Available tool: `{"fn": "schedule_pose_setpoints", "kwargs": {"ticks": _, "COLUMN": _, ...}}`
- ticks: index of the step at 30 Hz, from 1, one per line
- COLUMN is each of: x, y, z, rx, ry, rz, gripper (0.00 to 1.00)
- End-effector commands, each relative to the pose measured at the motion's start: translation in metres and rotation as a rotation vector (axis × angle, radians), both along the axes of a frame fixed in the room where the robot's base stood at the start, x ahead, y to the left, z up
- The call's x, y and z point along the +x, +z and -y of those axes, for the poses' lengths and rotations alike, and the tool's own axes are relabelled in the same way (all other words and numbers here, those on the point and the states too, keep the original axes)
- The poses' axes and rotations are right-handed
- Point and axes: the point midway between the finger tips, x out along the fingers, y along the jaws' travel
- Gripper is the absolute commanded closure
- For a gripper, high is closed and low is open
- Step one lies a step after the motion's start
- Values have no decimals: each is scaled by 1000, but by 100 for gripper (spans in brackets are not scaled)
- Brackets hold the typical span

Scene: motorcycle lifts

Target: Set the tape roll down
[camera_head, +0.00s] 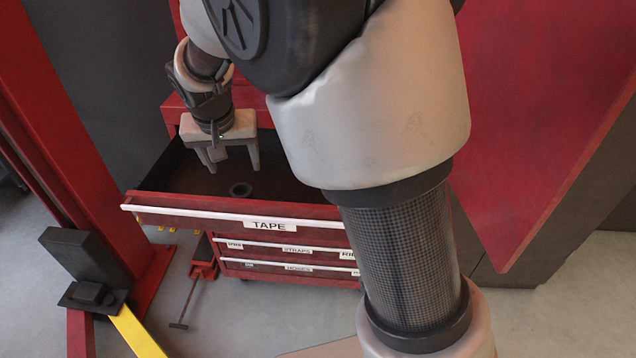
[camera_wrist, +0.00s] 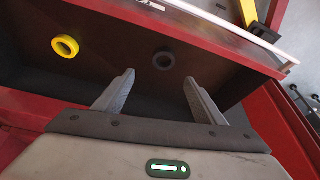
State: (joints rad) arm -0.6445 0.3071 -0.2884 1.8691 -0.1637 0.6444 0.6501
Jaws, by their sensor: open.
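A dark tape roll (camera_head: 240,189) lies flat on the floor of the open drawer labelled TAPE (camera_head: 180,216). It also shows in the wrist view (camera_wrist: 163,61), just beyond my fingertips and between their lines. My gripper (camera_head: 232,167) is above the drawer, pointing down, its two fingers (camera_wrist: 159,80) spread apart with nothing between them. The dark roll is apart from both fingers. A yellow tape roll (camera_wrist: 65,46) lies in the same drawer, to the left in the wrist view; it does not show in the head view.
The red drawer cabinet has closed lower drawers (camera_head: 290,249), one labelled STRAPS. A red lift post (camera_head: 75,130) with a yellow arm (camera_head: 137,333) stands left. A red panel (camera_head: 540,100) is at right. My arm covers the drawer's right part in the head view.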

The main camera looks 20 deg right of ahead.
Motion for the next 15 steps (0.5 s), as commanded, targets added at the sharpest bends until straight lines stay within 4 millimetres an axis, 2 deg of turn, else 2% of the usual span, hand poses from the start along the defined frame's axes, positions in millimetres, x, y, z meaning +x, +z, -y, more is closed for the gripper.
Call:
{"fn": "schedule_pose_setpoints", "kwargs": {"ticks": 2, "x": -15, "y": 24, "z": 25, "rx": 26, "ry": -6, "rz": 3, "gripper": 36}}
{"fn": "schedule_pose_setpoints", "kwargs": {"ticks": 5, "x": -50, "y": 57, "z": 61, "rx": 58, "ry": 6, "rz": 6, "gripper": 36}}
{"fn": "schedule_pose_setpoints", "kwargs": {"ticks": 9, "x": -116, "y": 94, "z": 109, "rx": 76, "ry": 48, "rz": 28, "gripper": 36}}
{"fn": "schedule_pose_setpoints", "kwargs": {"ticks": 12, "x": -164, "y": 108, "z": 133, "rx": 64, "ry": 81, "rz": 55, "gripper": 36}}
{"fn": "schedule_pose_setpoints", "kwargs": {"ticks": 15, "x": -205, "y": 112, "z": 149, "rx": 39, "ry": 110, "rz": 79, "gripper": 36}}
